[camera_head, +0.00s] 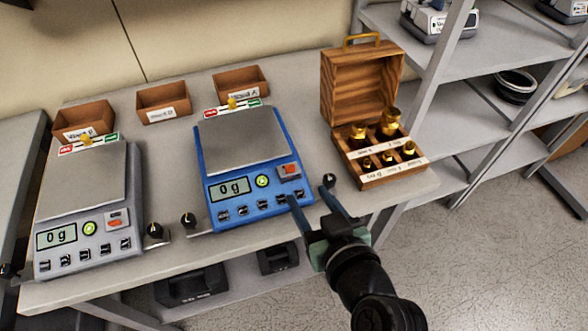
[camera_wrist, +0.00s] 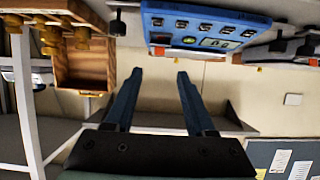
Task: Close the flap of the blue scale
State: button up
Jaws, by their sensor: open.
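The blue scale (camera_head: 204,160) stands on the bench in the head view, its display reading 0 g. A small pale flap-like piece with a red-orange patch (camera_head: 289,171) is at the right of its front panel; its exact angle is hard to tell. The scale appears upside down at the top of the wrist view (camera_wrist: 205,27), where a red-orange part (camera_wrist: 189,40) and a pale strip show near its edge. My gripper (camera_head: 308,194) is open and empty by the scale's front right corner. Its fingers (camera_wrist: 160,74) point toward the back wall, with no visible contact.
A grey scale (camera_head: 84,190) stands left. Small brown boxes (camera_head: 164,103) line the back. An open wooden case (camera_head: 360,80) with brass weights (camera_head: 390,121) is close right of my gripper. Black knobs (camera_head: 329,181) flank the blue scale. Shelving (camera_head: 470,130) stands right.

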aim_at(291, 169)
jog(key=x, duration=0.9)
jog(key=shift+w+a+f, duration=0.1)
jog(key=shift+w+f, duration=0.1)
jog(key=shift+w, duration=0.1)
grip_shut()
jog(key=shift+f, duration=0.1)
